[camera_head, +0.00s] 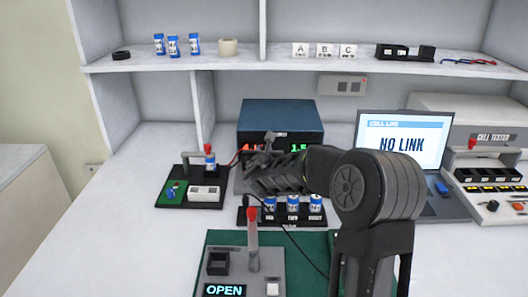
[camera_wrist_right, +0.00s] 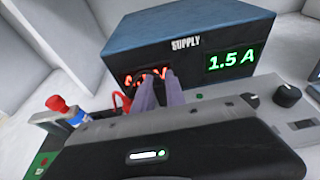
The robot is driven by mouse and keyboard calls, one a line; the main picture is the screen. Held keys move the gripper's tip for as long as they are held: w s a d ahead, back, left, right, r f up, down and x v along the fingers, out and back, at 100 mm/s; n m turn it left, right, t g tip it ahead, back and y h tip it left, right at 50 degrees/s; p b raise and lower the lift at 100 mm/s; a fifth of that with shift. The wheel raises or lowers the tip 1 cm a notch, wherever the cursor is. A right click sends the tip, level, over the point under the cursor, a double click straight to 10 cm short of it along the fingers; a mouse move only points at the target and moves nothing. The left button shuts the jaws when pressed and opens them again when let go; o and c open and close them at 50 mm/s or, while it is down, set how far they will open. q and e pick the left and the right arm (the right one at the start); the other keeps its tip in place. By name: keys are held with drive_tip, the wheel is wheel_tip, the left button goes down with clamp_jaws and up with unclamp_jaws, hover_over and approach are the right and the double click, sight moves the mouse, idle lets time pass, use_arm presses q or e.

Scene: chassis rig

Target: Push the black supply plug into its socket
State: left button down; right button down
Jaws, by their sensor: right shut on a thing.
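The blue-grey supply box (camera_head: 280,116) stands at the back of the bench. It also shows in the right wrist view (camera_wrist_right: 185,38), with a green 1.5 A readout and a red readout partly covered by my fingers. My right gripper (camera_head: 267,142) is at the front face of the supply, left of centre. In the right wrist view its two fingers (camera_wrist_right: 160,90) are close together and point at that face. It is shut on the black supply plug, which the fingers hide. I cannot see the socket or whether the plug touches it. My left gripper is out of view.
A small board with a red-topped clamp (camera_head: 208,149) stands left of the supply. A black rack of blue cells (camera_head: 290,217) is in front. A black cable (camera_head: 312,261) runs over the green mat. A laptop (camera_head: 407,140) reading NO LINK stands right.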

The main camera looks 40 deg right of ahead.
drive_tip(key=shift+b, duration=0.3)
idle(0.4)
drive_tip(key=shift+f+b, duration=1.4)
drive_tip(key=shift+b, duration=0.1)
drive_tip(key=c, duration=1.3)
unclamp_jaws()
drive_tip(key=shift+r, duration=0.1)
drive_tip(key=shift+v, duration=3.95)
drive_tip(key=shift+p, duration=0.3)
